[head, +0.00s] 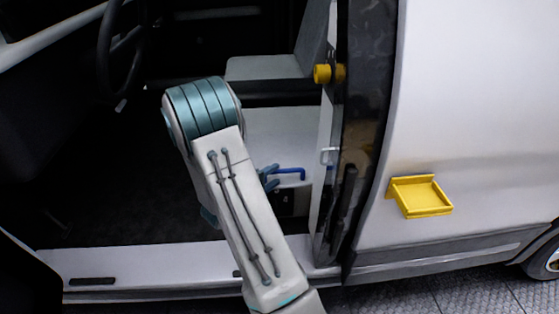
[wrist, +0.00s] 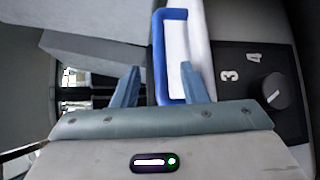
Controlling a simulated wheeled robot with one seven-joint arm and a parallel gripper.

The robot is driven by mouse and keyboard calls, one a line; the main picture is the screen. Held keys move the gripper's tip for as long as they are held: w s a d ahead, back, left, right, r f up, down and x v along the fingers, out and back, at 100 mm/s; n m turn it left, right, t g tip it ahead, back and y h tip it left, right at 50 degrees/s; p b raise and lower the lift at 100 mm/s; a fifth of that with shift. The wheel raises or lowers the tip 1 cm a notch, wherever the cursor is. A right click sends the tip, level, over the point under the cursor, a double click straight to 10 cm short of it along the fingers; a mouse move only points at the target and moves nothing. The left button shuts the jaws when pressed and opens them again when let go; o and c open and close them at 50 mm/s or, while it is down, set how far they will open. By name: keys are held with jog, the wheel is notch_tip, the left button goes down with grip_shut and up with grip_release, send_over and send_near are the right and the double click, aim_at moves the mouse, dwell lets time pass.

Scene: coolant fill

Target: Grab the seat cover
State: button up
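The seat cover appears to be the white panel (head: 280,135) below the grey seat in the head view. A blue U-shaped handle (head: 291,172) is on it. In the wrist view the blue handle (wrist: 158,62) stands on the white panel (wrist: 195,35). My gripper (wrist: 160,67) is open, with one finger on each side of the handle's long bar. Neither finger visibly presses on the bar. In the head view my gripper (head: 269,179) is at the handle's left end, partly hidden by my arm.
The grey seat (head: 268,67) is above. A black panel with a dial (wrist: 276,91) marked 3 and 4 is beside the handle. The door pillar (head: 328,160) stands close on the right. A yellow tray (head: 422,196) is on the van's outer side. The steering wheel (head: 122,45) is left.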

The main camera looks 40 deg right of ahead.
aim_at(279, 172)
jog(key=b+x, duration=0.1)
jog(key=x, duration=0.3)
jog(key=shift+d, duration=0.2)
grip_shut()
jog(key=shift+r, duration=0.15)
